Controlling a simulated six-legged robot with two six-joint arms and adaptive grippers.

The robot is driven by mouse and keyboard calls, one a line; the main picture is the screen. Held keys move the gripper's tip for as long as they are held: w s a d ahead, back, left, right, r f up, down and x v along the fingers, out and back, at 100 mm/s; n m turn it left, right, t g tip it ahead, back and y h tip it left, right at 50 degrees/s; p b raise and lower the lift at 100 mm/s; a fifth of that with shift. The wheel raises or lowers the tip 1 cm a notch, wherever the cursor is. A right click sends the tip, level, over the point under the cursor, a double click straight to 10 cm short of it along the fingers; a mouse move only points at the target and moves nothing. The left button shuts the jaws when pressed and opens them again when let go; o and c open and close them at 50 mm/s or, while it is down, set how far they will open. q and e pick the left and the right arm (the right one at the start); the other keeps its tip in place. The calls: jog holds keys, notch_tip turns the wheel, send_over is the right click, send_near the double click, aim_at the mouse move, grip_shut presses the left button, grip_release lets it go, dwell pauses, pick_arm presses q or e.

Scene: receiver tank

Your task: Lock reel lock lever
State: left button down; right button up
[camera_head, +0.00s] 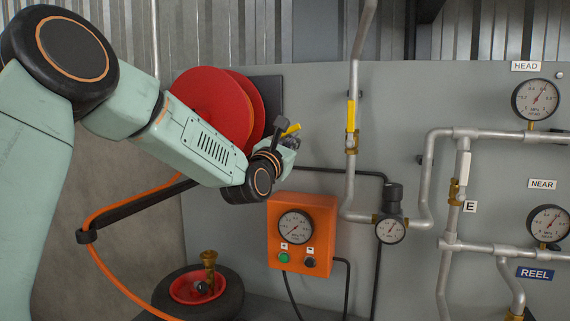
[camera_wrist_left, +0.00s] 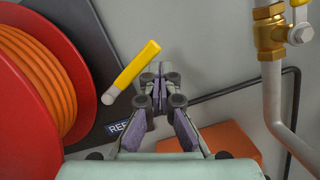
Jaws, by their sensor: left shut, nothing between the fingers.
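The reel lock lever has a yellow grip (camera_head: 291,130) and sits just right of the red hose reel (camera_head: 212,105). In the left wrist view the yellow lever (camera_wrist_left: 135,68) slants from lower left to upper right, with a pale metal end at lower left. My left gripper (camera_head: 292,143) is shut and empty beside the lever. In the left wrist view its fingertips (camera_wrist_left: 160,82) lie just right of the lever; I cannot tell whether they touch it. The reel (camera_wrist_left: 40,85) carries orange hose. My right gripper is not in view.
An orange gauge box (camera_head: 302,232) is below my gripper. A vertical pipe with a yellow-handled valve (camera_head: 351,125) stands to the right, also in the left wrist view (camera_wrist_left: 272,35). A dark label plate (camera_wrist_left: 118,128) is behind the fingers. More pipes and gauges (camera_head: 536,100) are farther right.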

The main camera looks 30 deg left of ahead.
pick_arm(q)
jog(key=shift+r, duration=0.2)
jog(key=s+d+f+b, duration=0.4)
jog(key=s+f, duration=0.2)
jog(key=s, duration=0.3)
jog(key=shift+d, duration=0.4)
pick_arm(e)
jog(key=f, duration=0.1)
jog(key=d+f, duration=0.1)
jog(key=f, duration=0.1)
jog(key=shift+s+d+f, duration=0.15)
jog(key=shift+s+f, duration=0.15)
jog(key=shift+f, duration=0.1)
pick_arm(q)
jog(key=shift+w+d+f, duration=0.1)
jog(key=shift+w, duration=0.1)
